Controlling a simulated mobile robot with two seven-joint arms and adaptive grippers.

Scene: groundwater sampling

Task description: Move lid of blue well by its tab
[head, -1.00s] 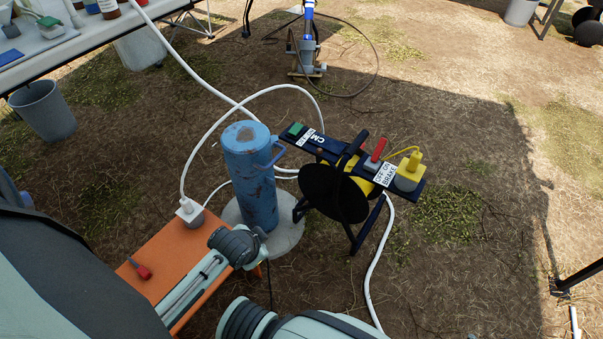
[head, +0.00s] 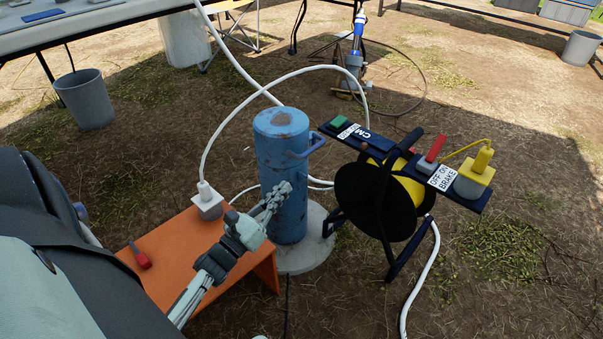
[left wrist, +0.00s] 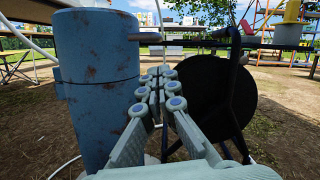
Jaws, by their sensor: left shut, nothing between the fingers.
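The blue well (head: 280,170) is an upright, rust-spotted cylinder on a round pale base (head: 310,245). Its lid (head: 281,122) sits on top, and the tab (head: 308,147) sticks out from the lid's right side. My left gripper (head: 284,188) is shut and empty. In the head view it overlaps the well's body, below the tab. In the left wrist view the fingers (left wrist: 160,73) point forward just right of the well (left wrist: 98,105), with the tab (left wrist: 148,37) above them and apart. My right gripper is not in view.
A black cable reel (head: 375,195) with a control bar stands close right of the well. An orange table (head: 185,265) with a white-grey plug and red item is at the left. White hose loops behind the well. Open ground lies farther right.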

